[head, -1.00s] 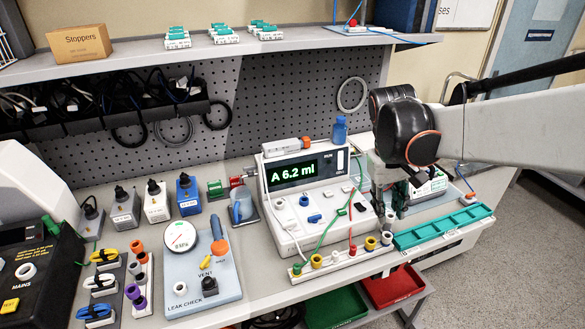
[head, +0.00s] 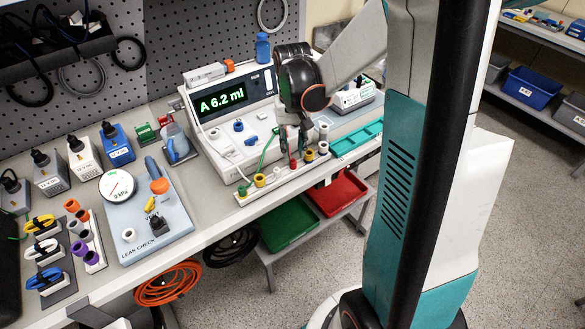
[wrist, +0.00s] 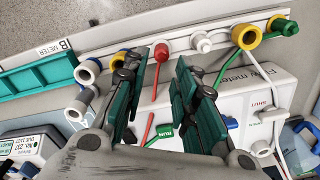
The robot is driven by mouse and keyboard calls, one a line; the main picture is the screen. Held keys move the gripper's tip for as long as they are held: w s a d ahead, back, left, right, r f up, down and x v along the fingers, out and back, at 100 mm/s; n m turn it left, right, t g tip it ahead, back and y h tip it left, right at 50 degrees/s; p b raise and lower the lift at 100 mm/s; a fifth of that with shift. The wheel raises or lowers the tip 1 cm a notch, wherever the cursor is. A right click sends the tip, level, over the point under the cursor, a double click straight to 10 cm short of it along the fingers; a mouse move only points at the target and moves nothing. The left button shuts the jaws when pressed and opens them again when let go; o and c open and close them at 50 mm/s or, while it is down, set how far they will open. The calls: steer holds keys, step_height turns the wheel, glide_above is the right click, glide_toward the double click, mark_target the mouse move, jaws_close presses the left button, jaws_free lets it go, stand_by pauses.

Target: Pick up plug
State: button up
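My gripper (wrist: 160,76) is open, its teal-padded fingers spread in the wrist view. A red plug (wrist: 160,52) with a thin red lead shows in the gap just beyond the fingertips, with no finger clearly touching it. It sits in a white rack strip (wrist: 225,33) along the bench's front edge. White, yellow and green plugs or caps (wrist: 285,27) sit along the same strip. The task does not say which plug.
A teal tray (head: 355,138) lies right of the strip. A small green-labelled device (wrist: 28,150) is near it. Green (head: 290,224) and red (head: 340,193) bins sit below the bench edge.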

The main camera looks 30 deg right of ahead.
mark_target(293, 161)
steer(key=shift+s+a+f+b, duration=0.15)
steer(key=shift+f+b, duration=0.5)
steer(key=shift+f, duration=0.75)
steer(key=shift+s+f+b, duration=0.1)
steer(key=shift+f+b, duration=0.5)
steer(key=shift+f, duration=0.75)
steer(key=shift+c, duration=0.2)
steer(key=c, duration=0.5)
